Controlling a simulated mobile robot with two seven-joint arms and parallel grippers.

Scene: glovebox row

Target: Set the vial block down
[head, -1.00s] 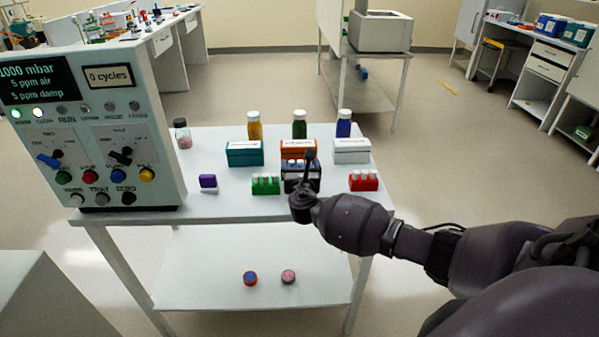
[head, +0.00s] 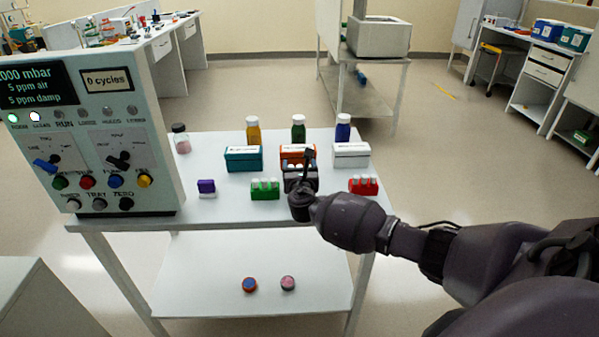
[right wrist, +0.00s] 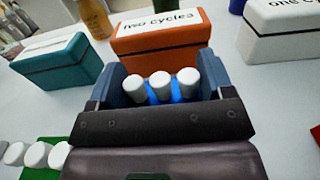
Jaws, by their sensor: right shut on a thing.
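My right gripper (head: 300,174) is over the table in front of the orange box. In the right wrist view its two blue-grey fingers (right wrist: 160,85) are shut on a blue vial block (right wrist: 181,95) with three white-capped vials. The block stands roughly upright between the fingers. Its lower part is hidden by the gripper, so I cannot tell whether it touches the table. In the head view the gripper mostly hides the block. My left gripper is not in view.
The orange box (right wrist: 165,42) is just beyond the block, with a teal box (head: 243,160) and a white box (head: 351,156) either side. Green (head: 264,190), red (head: 363,186) and purple (head: 206,187) blocks sit along the front. A control panel (head: 100,130) stands at left.

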